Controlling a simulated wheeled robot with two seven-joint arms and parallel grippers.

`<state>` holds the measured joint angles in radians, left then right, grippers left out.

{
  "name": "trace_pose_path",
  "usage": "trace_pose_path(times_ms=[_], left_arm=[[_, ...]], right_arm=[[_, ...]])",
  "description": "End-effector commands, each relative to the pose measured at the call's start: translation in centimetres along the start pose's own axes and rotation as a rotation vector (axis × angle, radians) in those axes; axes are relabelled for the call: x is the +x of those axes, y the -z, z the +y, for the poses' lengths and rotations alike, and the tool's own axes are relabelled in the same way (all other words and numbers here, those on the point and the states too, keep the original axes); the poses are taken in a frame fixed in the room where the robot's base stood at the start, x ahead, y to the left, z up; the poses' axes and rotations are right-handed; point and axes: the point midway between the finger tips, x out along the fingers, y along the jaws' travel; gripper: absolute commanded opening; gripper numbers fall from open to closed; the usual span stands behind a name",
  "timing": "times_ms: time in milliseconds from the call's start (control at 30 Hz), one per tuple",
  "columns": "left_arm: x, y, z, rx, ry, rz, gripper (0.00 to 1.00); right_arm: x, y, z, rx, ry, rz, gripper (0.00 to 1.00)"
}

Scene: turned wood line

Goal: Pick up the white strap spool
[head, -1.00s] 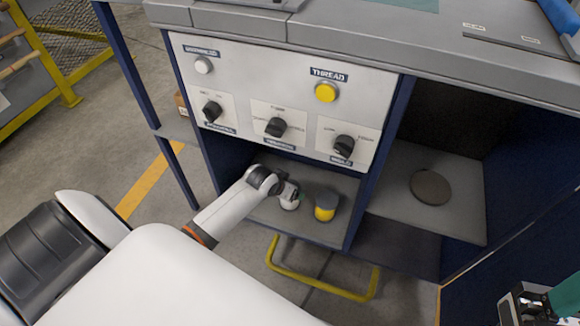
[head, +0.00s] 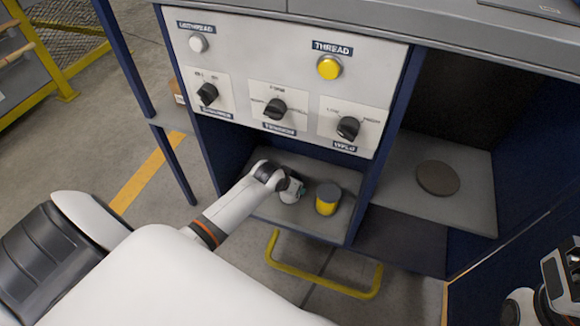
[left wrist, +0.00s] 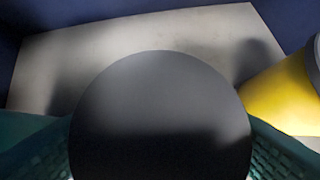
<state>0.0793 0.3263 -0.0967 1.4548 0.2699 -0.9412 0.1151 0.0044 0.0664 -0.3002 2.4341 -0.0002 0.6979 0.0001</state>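The white strap spool (head: 289,196) stands on the low shelf under the control panel, partly hidden by my left gripper (head: 294,187). In the left wrist view its round dark top (left wrist: 160,115) fills the middle. The teal fingers of my left gripper lie against both sides of it and look shut on it; their tips are hidden behind the top. No gap shows between spool and shelf. Part of my right gripper (head: 562,275) shows at the lower right edge, its fingers not clear.
A yellow spool with a grey top (head: 327,200) stands close to the right of the white one, also in the left wrist view (left wrist: 280,98). The panel (head: 275,85) with knobs and buttons overhangs the shelf (head: 310,228). A dark disc (head: 438,178) lies in the right bay.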

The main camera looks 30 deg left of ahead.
Motion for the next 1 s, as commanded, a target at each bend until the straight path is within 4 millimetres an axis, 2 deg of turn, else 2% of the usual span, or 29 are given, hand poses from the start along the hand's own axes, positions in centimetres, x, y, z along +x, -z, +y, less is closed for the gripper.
trace_pose_path(times_ms=[33,167,200,600,667,733,1000], left_arm=[[0.0,0.0,0.0,0.000,0.000,0.000,0.58],[0.0,0.0,0.0,0.000,0.000,0.000,0.37],[0.0,-0.1,0.0,0.000,0.000,-0.002,0.34],[-0.6,-0.2,0.0,0.000,0.000,-0.002,0.34],[-0.9,-0.3,-0.1,0.000,0.000,-0.002,0.34],[-1.4,-0.4,-0.1,0.000,0.000,-0.002,0.34],[-5.2,-3.0,-0.1,0.000,0.000,-0.003,0.34]], right_arm=[[0.0,0.0,0.0,0.000,0.000,0.000,0.54],[0.0,0.0,0.0,0.000,0.000,-0.001,0.54],[0.0,0.0,0.0,0.000,0.000,-0.001,0.54],[0.6,-0.2,0.0,0.001,0.002,-0.005,0.54],[0.1,0.0,-0.1,0.003,0.010,0.021,0.54],[-0.5,0.1,-0.1,0.006,0.020,0.053,0.54],[-1.6,-0.6,-0.1,0.018,0.055,0.140,0.54]])
